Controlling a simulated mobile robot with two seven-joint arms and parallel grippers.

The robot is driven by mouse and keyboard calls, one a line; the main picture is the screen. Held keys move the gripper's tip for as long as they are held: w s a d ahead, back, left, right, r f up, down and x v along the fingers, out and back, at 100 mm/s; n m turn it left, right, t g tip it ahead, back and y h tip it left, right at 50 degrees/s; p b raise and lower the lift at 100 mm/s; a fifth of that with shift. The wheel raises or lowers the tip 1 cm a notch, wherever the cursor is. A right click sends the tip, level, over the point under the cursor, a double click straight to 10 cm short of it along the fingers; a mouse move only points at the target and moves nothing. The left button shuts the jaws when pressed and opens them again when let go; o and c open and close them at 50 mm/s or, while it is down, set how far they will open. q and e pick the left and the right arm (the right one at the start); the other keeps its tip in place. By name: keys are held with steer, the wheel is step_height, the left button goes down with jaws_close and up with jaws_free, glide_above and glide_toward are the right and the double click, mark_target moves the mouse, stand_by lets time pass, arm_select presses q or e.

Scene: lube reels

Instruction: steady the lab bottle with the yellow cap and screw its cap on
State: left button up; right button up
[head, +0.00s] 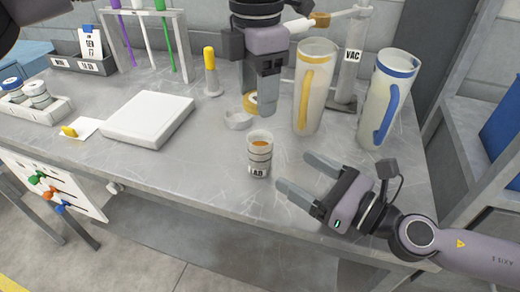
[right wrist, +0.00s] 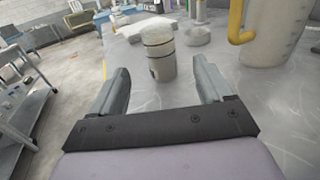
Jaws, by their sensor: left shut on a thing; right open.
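The lab bottle (head: 259,158), small and clear with a "LAB" label, stands upright and uncapped on the bench, orange-brown contents showing at its mouth. In the right wrist view the bottle (right wrist: 158,52) stands just beyond the fingertips, roughly centred between them. My right gripper (head: 298,173) is open and empty, to the right of the bottle with its fingers pointing at it. My left gripper (head: 267,100) points down behind the bottle and is shut on a yellow ring-shaped piece (head: 249,103) that looks like the yellow cap, partly hidden by the fingers.
A pale grey disc (head: 238,120) lies behind the bottle. A yellow-handled jug (head: 308,100) and a blue-handled jug (head: 375,105) stand to the back right. A white slab (head: 148,118) lies to the left. The bench in front of the bottle is clear up to its edge.

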arm_select(q)
steer(key=shift+s, duration=0.1)
arm_select(e)
steer(key=shift+s, duration=0.1)
steer(key=x, duration=1.2)
jaws_close()
arm_select(q)
glide_above(257, 132)
steer(key=s, duration=0.2)
steer(key=shift+s+f, duration=0.1)
steer(key=shift+f, duration=2.4)
steer(key=shift+d+f, duration=0.1)
steer(key=shift+f, duration=0.8)
steer(key=shift+f, duration=0.85)
